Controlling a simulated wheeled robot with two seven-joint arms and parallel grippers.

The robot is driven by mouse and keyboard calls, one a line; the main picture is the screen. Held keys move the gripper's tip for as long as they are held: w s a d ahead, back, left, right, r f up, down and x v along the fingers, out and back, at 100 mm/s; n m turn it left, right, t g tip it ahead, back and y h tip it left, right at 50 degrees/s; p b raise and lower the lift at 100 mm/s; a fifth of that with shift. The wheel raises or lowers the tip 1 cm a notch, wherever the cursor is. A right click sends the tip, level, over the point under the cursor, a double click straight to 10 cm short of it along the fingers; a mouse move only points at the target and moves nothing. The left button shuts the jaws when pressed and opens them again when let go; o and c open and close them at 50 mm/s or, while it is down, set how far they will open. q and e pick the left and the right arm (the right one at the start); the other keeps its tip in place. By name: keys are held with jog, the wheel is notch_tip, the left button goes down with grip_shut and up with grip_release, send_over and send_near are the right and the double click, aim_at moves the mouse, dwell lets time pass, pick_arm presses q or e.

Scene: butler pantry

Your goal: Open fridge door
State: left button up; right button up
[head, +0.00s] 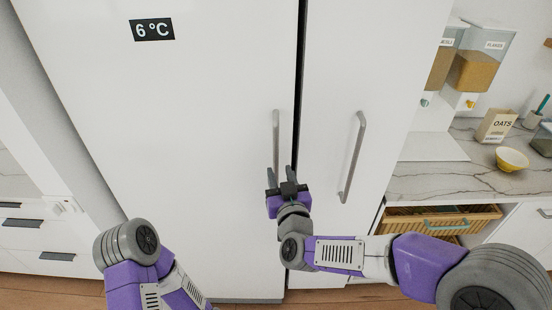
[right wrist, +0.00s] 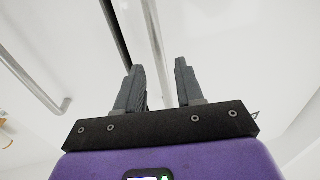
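The white fridge has a left door (head: 190,110) with a 6 °C display (head: 152,29) and a right door (head: 372,60); both look shut, with a dark seam between them. The left door's grey bar handle (head: 276,138) stands upright near the seam. My right gripper (head: 282,174) is at this handle's lower end, fingers pointing up. In the right wrist view the fingers (right wrist: 160,66) are apart, and the handle bar (right wrist: 153,28) runs between them without visible clamping. The right door's handle (head: 353,158) is free. My left gripper is out of view.
A marble counter (head: 430,182) right of the fridge holds cereal dispensers (head: 472,70), an oats box (head: 497,125) and a yellow bowl (head: 512,159). A wicker drawer (head: 440,221) lies below it. White drawers (head: 38,240) stand left of the fridge.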

aim_at(276, 163)
jog(key=w, duration=0.4)
jog(key=w+a, duration=0.1)
jog(key=w, duration=0.1)
jog(key=shift+f, duration=0.15)
grip_shut()
